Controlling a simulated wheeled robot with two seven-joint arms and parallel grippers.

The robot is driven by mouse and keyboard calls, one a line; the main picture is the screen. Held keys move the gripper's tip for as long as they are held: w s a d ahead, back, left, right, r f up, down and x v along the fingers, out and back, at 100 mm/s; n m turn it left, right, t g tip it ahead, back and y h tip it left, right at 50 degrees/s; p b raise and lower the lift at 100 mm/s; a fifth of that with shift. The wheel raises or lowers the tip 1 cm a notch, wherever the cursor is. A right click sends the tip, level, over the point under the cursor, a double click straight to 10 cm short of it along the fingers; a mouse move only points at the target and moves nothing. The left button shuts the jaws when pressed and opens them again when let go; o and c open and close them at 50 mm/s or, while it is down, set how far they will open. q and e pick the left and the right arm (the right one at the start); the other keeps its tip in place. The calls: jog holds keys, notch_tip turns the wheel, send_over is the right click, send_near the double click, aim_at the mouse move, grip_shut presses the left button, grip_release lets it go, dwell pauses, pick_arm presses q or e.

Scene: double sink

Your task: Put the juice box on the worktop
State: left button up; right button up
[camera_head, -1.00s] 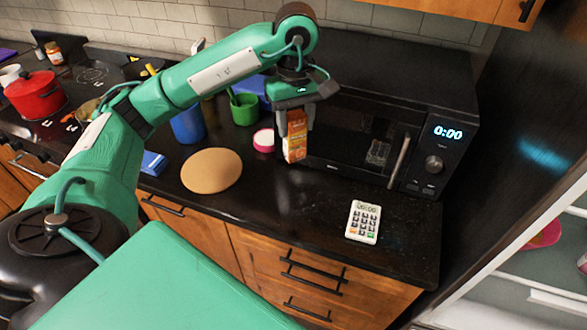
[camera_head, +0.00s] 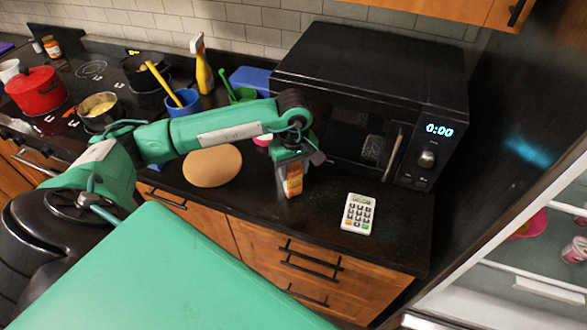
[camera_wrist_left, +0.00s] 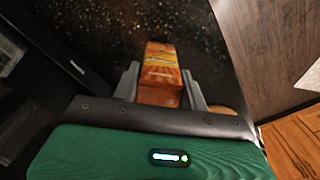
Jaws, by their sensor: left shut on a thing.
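The juice box (camera_head: 294,181) is an orange carton with a picture on its side. My left gripper (camera_head: 290,168) is shut on it from above, and it points down, roughly upright. It is at the black worktop (camera_head: 262,195), in front of the microwave; whether its base touches the surface I cannot tell. In the left wrist view the juice box (camera_wrist_left: 160,75) sits between the two grey fingers (camera_wrist_left: 160,88). My right gripper is not in view.
A card reader or calculator (camera_head: 358,213) lies right of the juice box. A round wooden board (camera_head: 212,166) lies to its left. The microwave (camera_head: 365,110) stands behind. An open fridge (camera_head: 530,270) is at the right. Bare worktop lies around the box.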

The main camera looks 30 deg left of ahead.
pick_arm(q)
jog(key=shift+f, duration=0.65)
jog(key=shift+f+b, duration=0.25)
jog(key=shift+b, duration=0.1)
jog(key=o, duration=1)
jog(key=shift+r, duration=0.1)
jog(key=shift+o, duration=0.6)
jog(key=shift+r+p, duration=0.2)
jog(key=shift+p, duration=0.2)
jog(key=shift+r+b, duration=0.2)
jog(key=shift+b, duration=0.1)
notch_tip(320, 180, up, 10)
jog(key=b, duration=0.4)
jog(key=shift+r, duration=0.8)
